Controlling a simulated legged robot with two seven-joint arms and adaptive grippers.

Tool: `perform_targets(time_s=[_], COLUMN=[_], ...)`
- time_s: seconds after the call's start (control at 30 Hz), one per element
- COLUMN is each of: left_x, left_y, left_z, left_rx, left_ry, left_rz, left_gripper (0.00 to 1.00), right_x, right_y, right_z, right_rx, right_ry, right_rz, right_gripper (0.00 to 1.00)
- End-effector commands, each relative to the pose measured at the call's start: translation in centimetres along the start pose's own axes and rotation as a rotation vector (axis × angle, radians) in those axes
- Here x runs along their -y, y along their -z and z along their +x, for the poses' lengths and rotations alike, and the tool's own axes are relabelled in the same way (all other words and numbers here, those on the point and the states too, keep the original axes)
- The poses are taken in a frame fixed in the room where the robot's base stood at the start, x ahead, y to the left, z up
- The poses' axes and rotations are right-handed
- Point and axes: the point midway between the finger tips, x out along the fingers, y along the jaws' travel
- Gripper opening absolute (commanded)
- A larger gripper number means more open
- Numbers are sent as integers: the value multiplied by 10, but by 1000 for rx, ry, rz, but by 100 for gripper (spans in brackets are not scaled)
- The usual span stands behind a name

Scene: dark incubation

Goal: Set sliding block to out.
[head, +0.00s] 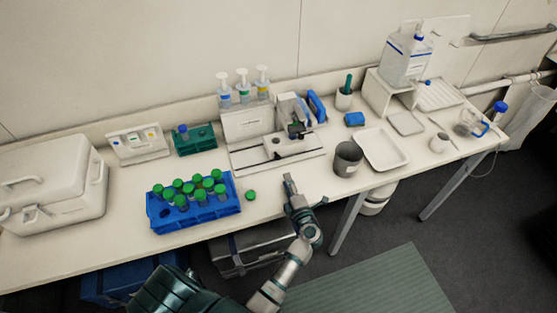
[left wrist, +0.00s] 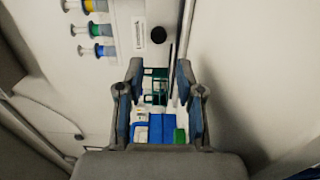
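A white instrument (head: 245,126) with a low base stands at the back middle of the bench. A pale flat block with a dark round knob (head: 277,141) lies on that base, below a clear and grey upright part (head: 290,108); I cannot tell for sure that this is the sliding block. The knob seems to show in the left wrist view (left wrist: 158,34), beside a metal rail (left wrist: 185,48). My left gripper (head: 292,186) is in front of the instrument, near the bench's front edge and apart from the base. Its fingers (left wrist: 162,95) are open and hold nothing. My right gripper is out of view.
A blue rack (head: 195,211) of green-capped tubes stands left of my gripper, with a loose green cap (head: 250,196) beside it. A grey cup (head: 347,158) and white tray (head: 382,148) stand to the right. Pump bottles (head: 243,84) stand on the instrument.

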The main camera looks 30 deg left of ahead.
Motion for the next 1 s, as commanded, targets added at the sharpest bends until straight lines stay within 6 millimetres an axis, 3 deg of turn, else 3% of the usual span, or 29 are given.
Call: perform_targets(time_s=[0.2, 0.4, 0.6, 0.87, 0.9, 1.0], left_x=[-2, -1, -1, 0, 0, 0], left_y=[0, 0, 0, 0, 0, 0], left_z=[54, 89, 104, 106, 106, 106], left_rx=[-1, 0, 0, 1, 1, 1], left_ry=[-4, -3, -2, -1, -1, -1], left_rz=[0, 1, 0, 0, 0, 0], left_gripper=[36, 36, 36, 36, 34, 9], right_x=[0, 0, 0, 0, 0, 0], right_y=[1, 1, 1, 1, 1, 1], right_z=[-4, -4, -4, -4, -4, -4], right_rx=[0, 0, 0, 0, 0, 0], right_ry=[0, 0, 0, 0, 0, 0], right_rz=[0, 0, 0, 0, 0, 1], right_gripper=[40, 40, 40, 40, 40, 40])
